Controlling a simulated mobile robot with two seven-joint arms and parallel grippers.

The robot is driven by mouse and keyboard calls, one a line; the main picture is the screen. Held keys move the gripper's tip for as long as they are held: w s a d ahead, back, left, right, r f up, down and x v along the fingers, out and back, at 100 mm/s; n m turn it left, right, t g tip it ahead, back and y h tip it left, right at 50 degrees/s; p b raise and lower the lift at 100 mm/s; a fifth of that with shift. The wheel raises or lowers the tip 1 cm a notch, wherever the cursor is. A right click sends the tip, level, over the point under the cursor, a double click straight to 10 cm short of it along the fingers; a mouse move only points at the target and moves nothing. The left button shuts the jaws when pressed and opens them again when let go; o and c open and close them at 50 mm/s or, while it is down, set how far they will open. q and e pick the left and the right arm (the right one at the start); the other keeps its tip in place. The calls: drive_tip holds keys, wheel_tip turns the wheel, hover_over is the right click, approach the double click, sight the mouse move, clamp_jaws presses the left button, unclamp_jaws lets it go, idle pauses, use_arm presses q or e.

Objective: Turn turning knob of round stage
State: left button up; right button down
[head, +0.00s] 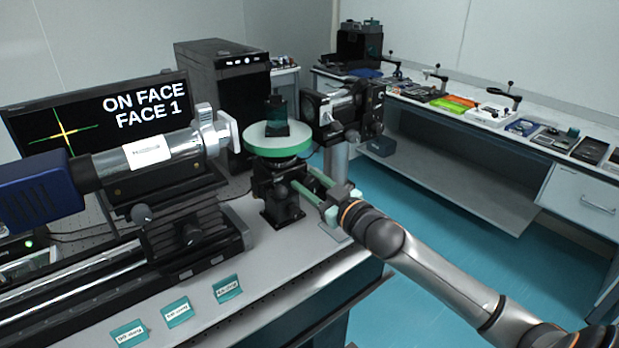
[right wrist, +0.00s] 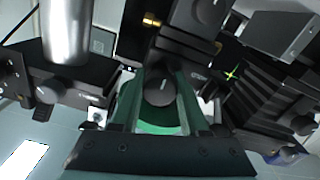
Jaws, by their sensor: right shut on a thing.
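The round stage (head: 262,144) has a pale top and a green rim, with a dark block (head: 276,118) standing on it. It rests on a black mount (head: 277,200) at the table's right end. My right gripper (head: 302,182) reaches in from the right, its green fingers at the mount below the disc. In the right wrist view, the dark round turning knob (right wrist: 160,87), with a white mark, sits between the two fingers (right wrist: 160,82). The gripper is shut on it. The fingers hide the knob in the head view. My left gripper is not in view.
A silver tube with a blue end (head: 140,155) lies on a rail left of the stage. A black optical unit (head: 350,108) stands close behind on the right. A monitor (head: 100,115) reads "ON FACE FACE 1". Several green label cards (head: 227,288) lie in front.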

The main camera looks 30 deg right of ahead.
drive_tip(key=shift+c, duration=2.1)
unclamp_jaws()
drive_tip(key=shift+s+f, duration=0.1)
drive_tip(key=shift+s, duration=0.4)
drive_tip(key=s+d+b, duration=0.1)
drive_tip(key=s, duration=1)
drive_tip(key=shift+s, duration=0.25)
drive_tip(key=s+a+f+m+g+h+p, duration=0.1)
drive_tip(key=s+a+f+g, duration=0.15)
drive_tip(key=f, duration=0.75)
drive_tip(key=s+a+f+m+g+p, duration=0.1)
drive_tip(key=s+a+f+g, duration=0.15)
drive_tip(key=f, duration=0.85)
drive_tip(key=s+a+f+g+y, duration=0.1)
drive_tip(key=s+a+f+g, duration=0.2)
drive_tip(key=s+a+f, duration=0.7)
drive_tip(key=a+f, duration=0.1)
drive_tip(key=a, duration=0.2)
drive_tip(key=shift+s+a+f+g+y+p, duration=0.15)
drive_tip(key=shift+f+g+y+p, duration=0.15)
drive_tip(key=shift+g+y+p, duration=0.1)
